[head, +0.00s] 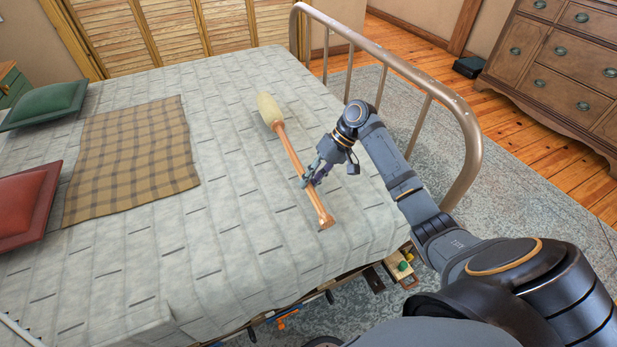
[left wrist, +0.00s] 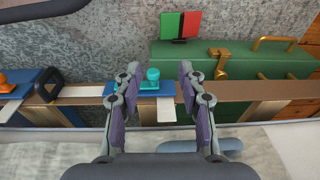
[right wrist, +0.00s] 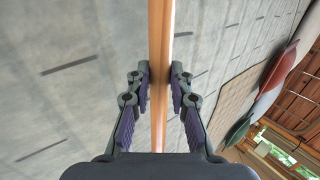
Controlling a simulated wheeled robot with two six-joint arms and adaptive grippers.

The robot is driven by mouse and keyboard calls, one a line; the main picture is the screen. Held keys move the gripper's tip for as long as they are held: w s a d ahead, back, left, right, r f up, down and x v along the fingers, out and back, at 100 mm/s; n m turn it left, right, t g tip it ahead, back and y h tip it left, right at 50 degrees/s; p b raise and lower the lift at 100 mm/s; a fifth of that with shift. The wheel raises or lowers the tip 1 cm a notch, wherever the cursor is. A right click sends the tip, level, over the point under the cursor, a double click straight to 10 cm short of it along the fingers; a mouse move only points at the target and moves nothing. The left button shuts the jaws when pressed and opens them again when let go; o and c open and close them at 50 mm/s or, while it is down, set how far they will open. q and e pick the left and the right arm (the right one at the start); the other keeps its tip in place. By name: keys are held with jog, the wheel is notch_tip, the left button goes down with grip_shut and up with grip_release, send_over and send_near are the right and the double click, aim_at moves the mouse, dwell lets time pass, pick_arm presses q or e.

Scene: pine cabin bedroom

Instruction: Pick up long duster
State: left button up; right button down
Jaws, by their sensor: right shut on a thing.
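The long duster (head: 291,153) has a pale cream fluffy head and a tan wooden handle. It lies diagonally over the grey-green bed cover in the head view, head end toward the back. My right gripper (head: 311,177) is at the handle's lower half. In the right wrist view the handle (right wrist: 159,112) runs between the fingers of my right gripper (right wrist: 160,76), which is shut on it. Whether the duster touches the cover is hard to tell. My left gripper (left wrist: 158,75) shows in the left wrist view, fingers apart with nothing held; it is outside the head view.
The bed (head: 245,200) bears a plaid blanket (head: 135,160), a green pillow (head: 45,104) and a red pillow (head: 25,205). A metal bed rail (head: 462,115) curves behind my right arm. A dresser (head: 560,60) stands at the right. A green box (left wrist: 240,65) shows in the left wrist view.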

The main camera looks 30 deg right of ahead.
pick_arm(q)
jog(key=s+a+f+p, duration=0.1)
jog(key=s+f, duration=0.2)
jog(key=f, duration=0.3)
jog(key=shift+s+a+p, duration=0.15)
jog(key=shift+a+p, duration=0.25)
pick_arm(e)
jog(key=w+d+r, duration=0.4)
jog(key=d+r, duration=0.6)
jog(key=d, duration=0.3)
jog(key=shift+w+d+r, duration=0.15)
jog(key=shift+w+r, duration=0.05)
jog(key=shift+r, duration=0.1)
